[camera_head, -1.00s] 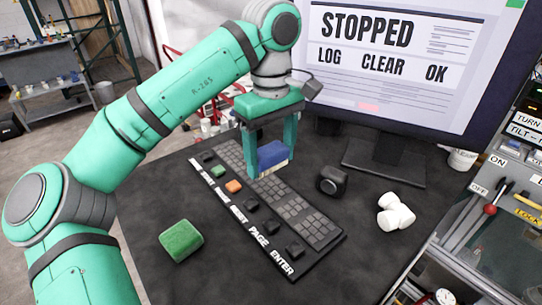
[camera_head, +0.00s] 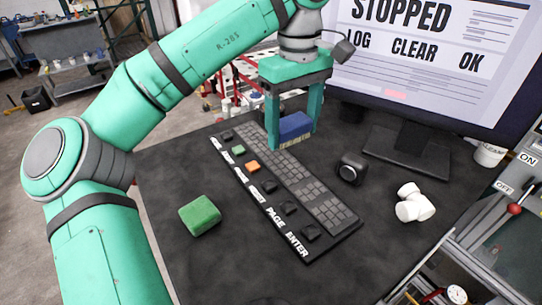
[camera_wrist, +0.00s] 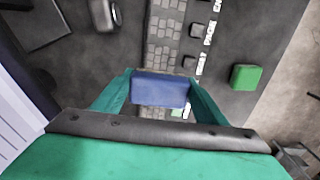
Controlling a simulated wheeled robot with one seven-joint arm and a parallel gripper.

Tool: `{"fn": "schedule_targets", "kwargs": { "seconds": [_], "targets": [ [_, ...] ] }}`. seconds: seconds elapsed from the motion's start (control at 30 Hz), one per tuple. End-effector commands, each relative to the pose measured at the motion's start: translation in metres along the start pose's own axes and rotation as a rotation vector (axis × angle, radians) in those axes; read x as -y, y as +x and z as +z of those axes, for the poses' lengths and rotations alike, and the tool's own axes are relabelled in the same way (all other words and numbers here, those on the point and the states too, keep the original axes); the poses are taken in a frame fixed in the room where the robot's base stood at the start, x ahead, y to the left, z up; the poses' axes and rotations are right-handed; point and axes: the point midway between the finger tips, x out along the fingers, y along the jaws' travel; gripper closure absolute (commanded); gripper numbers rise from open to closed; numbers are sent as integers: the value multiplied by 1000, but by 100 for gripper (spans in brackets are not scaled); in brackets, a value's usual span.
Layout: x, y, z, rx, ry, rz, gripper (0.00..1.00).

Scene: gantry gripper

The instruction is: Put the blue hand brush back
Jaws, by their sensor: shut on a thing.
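The blue hand brush shows as a plain blue block (camera_head: 295,126) between the green fingers of my gripper (camera_head: 293,136), over the far part of the desk by the keyboard. In the wrist view, the blue block (camera_wrist: 160,90) sits crosswise between both fingertips and covers part of the keyboard below. My gripper is shut on it. No bristles show. How high it is above the desk I cannot tell.
The black keyboard panel (camera_head: 325,212) has labelled keys along one side. A green block (camera_head: 200,215) lies left of it. A black round device (camera_head: 351,169), white cylinders (camera_head: 413,203) and a monitor (camera_head: 440,90) stand to the right. The front of the desk (camera_head: 235,270) is clear.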

Motion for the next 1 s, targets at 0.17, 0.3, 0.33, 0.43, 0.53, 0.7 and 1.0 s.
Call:
{"fn": "schedule_targets", "kwargs": {
  "seconds": [0.17, 0.3, 0.33, 0.43, 0.53, 0.7, 1.0],
  "targets": [
    [1, 0, -1, 0, -1, 0, 58],
    [17, -2, -11, 0, -5, 1, 58],
    [23, -3, -15, 0, -6, 1, 58],
    [51, -6, -30, 0, -9, 1, 58],
    [87, -9, -46, -1, -11, 2, 58],
    [148, -15, -68, -1, -10, 2, 58],
    [223, -22, -82, -1, -1, 2, 58]
  ]
}}
